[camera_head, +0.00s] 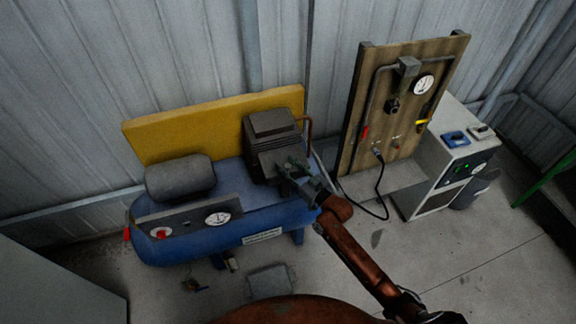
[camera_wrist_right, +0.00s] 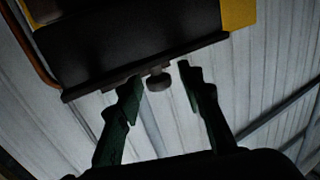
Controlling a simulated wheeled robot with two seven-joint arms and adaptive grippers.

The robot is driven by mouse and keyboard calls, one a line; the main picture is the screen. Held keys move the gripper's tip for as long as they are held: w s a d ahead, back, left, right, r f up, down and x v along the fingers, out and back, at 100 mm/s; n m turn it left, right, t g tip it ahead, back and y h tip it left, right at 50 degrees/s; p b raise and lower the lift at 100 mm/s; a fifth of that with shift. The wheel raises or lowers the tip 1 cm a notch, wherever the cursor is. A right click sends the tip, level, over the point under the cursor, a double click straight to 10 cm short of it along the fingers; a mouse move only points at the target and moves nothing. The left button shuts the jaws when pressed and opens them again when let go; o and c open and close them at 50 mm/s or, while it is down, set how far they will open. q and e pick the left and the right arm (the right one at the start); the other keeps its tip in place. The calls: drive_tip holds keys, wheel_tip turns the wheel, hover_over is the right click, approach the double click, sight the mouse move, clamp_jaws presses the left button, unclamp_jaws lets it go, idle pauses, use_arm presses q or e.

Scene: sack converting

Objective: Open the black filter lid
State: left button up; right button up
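The black filter box (camera_head: 272,150), a dark ribbed block with a flat top, sits on the right end of the blue compressor (camera_head: 215,225). In the right wrist view a dark panel (camera_wrist_right: 150,40) with a protruding edge fills the top, and a small round knob (camera_wrist_right: 159,81) sticks out from that edge. My right gripper (camera_head: 290,168) is at the box's front right side. In the wrist view its two green-black fingers (camera_wrist_right: 162,84) are spread on either side of the knob, with gaps visible. The lid looks closed, though its seam is unclear. My left gripper is not in view.
A yellow panel (camera_head: 213,125) stands behind the compressor. A copper pipe (camera_head: 307,125) runs beside the box. A wooden gauge board (camera_head: 400,105) and a white cabinet (camera_head: 448,160) stand to the right. A grey block (camera_head: 269,282) lies on the floor in front.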

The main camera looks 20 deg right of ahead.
drive_tip(key=shift+c, duration=0.2)
clamp_jaws()
idle(0.4)
